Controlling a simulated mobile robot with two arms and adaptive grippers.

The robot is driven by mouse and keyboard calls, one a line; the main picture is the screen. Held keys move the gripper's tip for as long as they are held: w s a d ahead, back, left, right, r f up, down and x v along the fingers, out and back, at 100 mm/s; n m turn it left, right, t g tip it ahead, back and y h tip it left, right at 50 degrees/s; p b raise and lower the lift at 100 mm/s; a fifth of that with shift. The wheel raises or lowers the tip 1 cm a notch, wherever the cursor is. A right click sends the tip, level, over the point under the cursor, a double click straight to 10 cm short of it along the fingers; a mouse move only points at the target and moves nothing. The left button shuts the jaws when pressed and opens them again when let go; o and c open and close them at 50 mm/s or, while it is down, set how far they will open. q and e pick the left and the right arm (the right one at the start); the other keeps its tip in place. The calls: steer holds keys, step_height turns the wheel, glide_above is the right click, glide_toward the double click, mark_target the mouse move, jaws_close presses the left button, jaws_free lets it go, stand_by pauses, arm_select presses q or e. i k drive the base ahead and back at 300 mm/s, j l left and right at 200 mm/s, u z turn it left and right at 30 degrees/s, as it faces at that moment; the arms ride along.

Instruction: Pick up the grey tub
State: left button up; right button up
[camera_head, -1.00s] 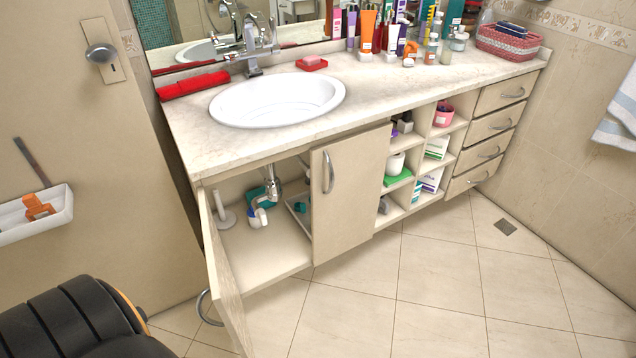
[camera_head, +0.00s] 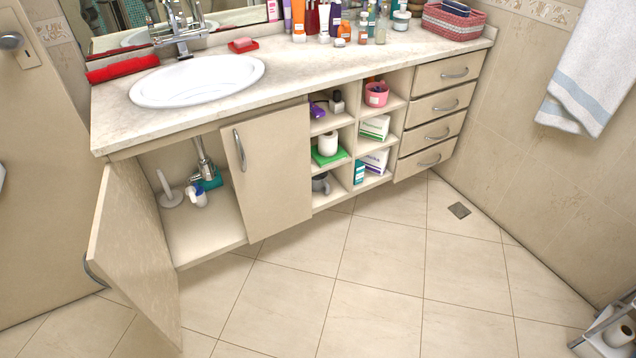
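A small dark grey rounded container (camera_head: 320,183) sits in the lowest left cubby of the open shelves, partly shaded. It may be the grey tub, but its shape is too small to tell for sure. A jar with a greyish lid (camera_head: 401,19) stands on the counter at the back, among the bottles. Neither of my grippers is in view.
The left cabinet door (camera_head: 135,255) stands open into the room. A white roll (camera_head: 328,143) on a green box and a pink cup (camera_head: 376,94) sit in other cubbies. A rack (camera_head: 612,325) stands at the lower right. The tiled floor (camera_head: 370,260) in front is clear.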

mark_target(319, 182)
steer(key=i+l+u, duration=0.15)
steer(key=i+u, duration=0.15)
steer(key=i, duration=0.2)
steer(key=i+l+u, duration=0.25)
steer(key=i, duration=0.25)
